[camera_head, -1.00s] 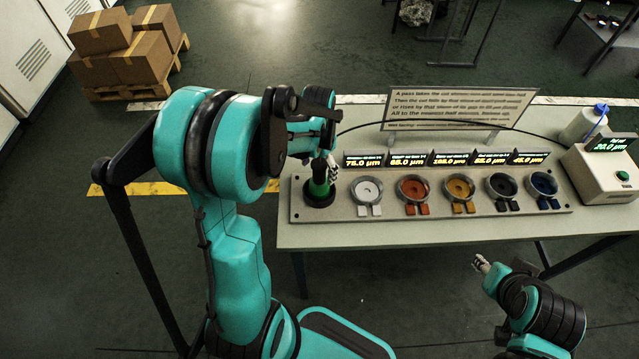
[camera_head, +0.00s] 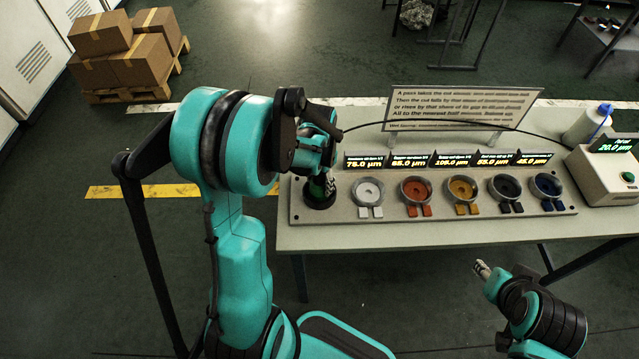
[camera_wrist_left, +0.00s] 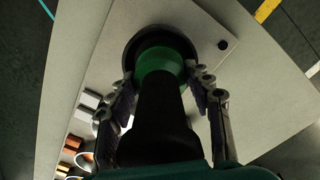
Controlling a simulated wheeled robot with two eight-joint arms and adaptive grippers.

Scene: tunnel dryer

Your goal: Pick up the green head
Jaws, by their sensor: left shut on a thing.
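The green head (camera_head: 317,188) stands upright in a round black holder (camera_head: 320,202) at the left end of the grey panel, mostly hidden by my left gripper in the head view. In the left wrist view the green head (camera_wrist_left: 160,62) has a green collar and a black body, its far end inside the black ring. My left gripper (camera_head: 328,184) is shut on it; in the left wrist view its fingers (camera_wrist_left: 158,85) lie one on each side. My right gripper (camera_head: 481,268) hangs in front of the table, apart from everything; its jaws are too small to read.
White, orange, yellow, black and blue round stations (camera_head: 416,190) run along the panel under lit displays. A sign (camera_head: 460,108) stands behind them. A box device (camera_head: 605,172) and a white bottle (camera_head: 585,124) are at right. A black cable arches over the displays.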

